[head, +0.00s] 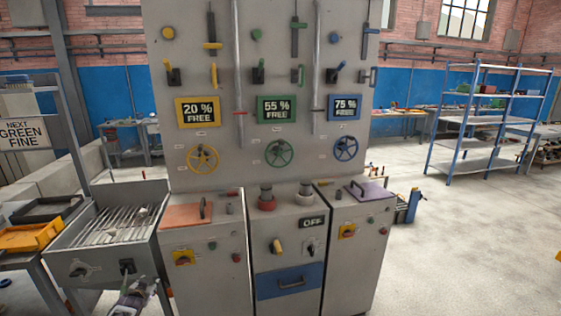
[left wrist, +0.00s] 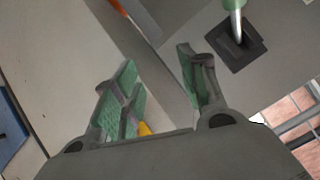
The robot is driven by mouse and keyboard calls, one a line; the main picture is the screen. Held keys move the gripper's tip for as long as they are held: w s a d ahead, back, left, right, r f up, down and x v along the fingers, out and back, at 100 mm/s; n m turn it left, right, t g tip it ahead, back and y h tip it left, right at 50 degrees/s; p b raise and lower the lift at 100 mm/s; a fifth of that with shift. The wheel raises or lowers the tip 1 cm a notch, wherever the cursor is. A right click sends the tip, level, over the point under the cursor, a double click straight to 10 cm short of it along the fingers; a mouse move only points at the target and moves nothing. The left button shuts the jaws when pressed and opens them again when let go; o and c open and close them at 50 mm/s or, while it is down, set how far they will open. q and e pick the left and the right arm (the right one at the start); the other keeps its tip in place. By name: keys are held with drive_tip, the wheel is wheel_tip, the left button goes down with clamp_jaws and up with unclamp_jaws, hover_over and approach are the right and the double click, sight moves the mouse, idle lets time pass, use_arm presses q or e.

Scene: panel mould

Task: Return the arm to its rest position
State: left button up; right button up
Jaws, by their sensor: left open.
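My left gripper (head: 136,294) shows at the bottom left of the head view, low in front of the grey bin with slats (head: 120,225). In the left wrist view its two green-padded fingers (left wrist: 158,85) are spread apart with nothing held between them. A lever with a pale green end (left wrist: 235,22) on a dark square plate stands beyond the fingers at the upper right, apart from them. A small yellow part (left wrist: 145,128) shows low between the fingers; I cannot tell what it is. My right gripper is in neither view.
The grey panel (head: 225,150) with handwheels, levers and signs stands ahead. Cabinets (head: 205,265) with a blue drawer (head: 288,282) stand below it. A table with a yellow tray (head: 30,237) is at the left. Open floor (head: 460,250) lies at the right, before a blue shelf rack (head: 470,140).

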use_arm(q)
drive_tip(key=s+d+f+g+h, duration=0.15)
drive_tip(key=s+d+f, duration=0.35)
drive_tip(key=s+f, duration=0.5)
drive_tip(key=s+d+f+g, duration=0.2)
drive_tip(key=s+d+f, duration=0.4)
drive_tip(key=s+f, duration=0.35)
drive_tip(key=s+d+f+g+h, duration=0.15)
drive_tip(key=s+d+f, duration=0.35)
drive_tip(key=s+f, duration=0.5)
drive_tip(key=s+d+f+g, duration=0.1)
drive_tip(key=s+d+f, duration=0.3)
drive_tip(key=s, duration=0.8)
drive_tip(key=s+d+f+g, duration=0.2)
drive_tip(key=s+d+f, duration=0.2)
drive_tip(key=s, duration=0.9)
drive_tip(key=s+d+f+g+h, duration=0.1)
drive_tip(key=s+d+f, duration=0.3)
drive_tip(key=s, duration=0.9)
drive_tip(key=shift+d+m+g, duration=0.4)
drive_tip(key=shift+g, duration=0.3)
drive_tip(key=shift+s+r, duration=0.1)
wheel_tip(320, 180, up, 2)
drive_tip(key=p, duration=0.2)
drive_tip(key=shift+r+p, duration=0.25)
drive_tip(key=shift+p, duration=0.05)
drive_tip(key=shift+r, duration=0.1)
